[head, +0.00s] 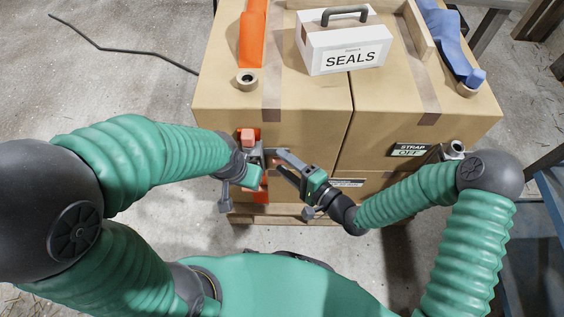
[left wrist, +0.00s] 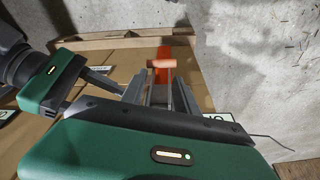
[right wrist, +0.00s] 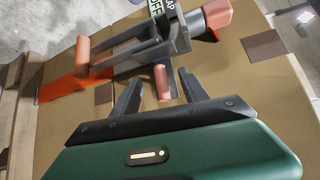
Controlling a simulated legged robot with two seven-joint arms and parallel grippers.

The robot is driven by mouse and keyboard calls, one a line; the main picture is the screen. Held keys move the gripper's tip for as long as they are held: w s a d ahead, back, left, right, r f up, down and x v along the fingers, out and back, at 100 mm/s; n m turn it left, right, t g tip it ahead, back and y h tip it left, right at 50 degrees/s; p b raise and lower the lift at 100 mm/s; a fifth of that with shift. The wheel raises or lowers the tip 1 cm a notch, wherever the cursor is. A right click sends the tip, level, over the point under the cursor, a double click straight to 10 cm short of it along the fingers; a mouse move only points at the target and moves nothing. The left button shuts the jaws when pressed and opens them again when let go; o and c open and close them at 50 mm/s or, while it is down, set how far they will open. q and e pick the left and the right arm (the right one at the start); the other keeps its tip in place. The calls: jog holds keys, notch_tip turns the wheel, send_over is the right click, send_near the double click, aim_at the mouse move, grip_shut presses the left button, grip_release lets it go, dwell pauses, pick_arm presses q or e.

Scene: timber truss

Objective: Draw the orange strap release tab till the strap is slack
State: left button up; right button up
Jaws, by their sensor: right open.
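The orange strap (head: 252,40) runs over the left carton and down its front. Its grey metal buckle (right wrist: 150,45) has a salmon cross-grip (right wrist: 82,55) and a red-orange block (right wrist: 215,12). A small salmon tab (right wrist: 162,82) stands out from the buckle. My right gripper (head: 282,162) is open, its fingertips on either side of this tab with gaps showing. My left gripper (head: 254,165) is at the buckle from the left. In the left wrist view its fingers (left wrist: 160,90) flank grey metal below the cross-grip (left wrist: 163,64); whether they grip is unclear.
Taped cartons (head: 320,110) stand on a wooden pallet (head: 275,213). A cable (head: 120,48) lies on the floor.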

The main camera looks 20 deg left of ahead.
jog(key=shift+p+v, duration=0.55)
jog(key=shift+v, duration=0.6)
jog(key=p+v, duration=0.1)
jog(key=v, duration=0.2)
jog(key=shift+s+d, duration=0.2)
jog(key=shift+d, duration=0.15)
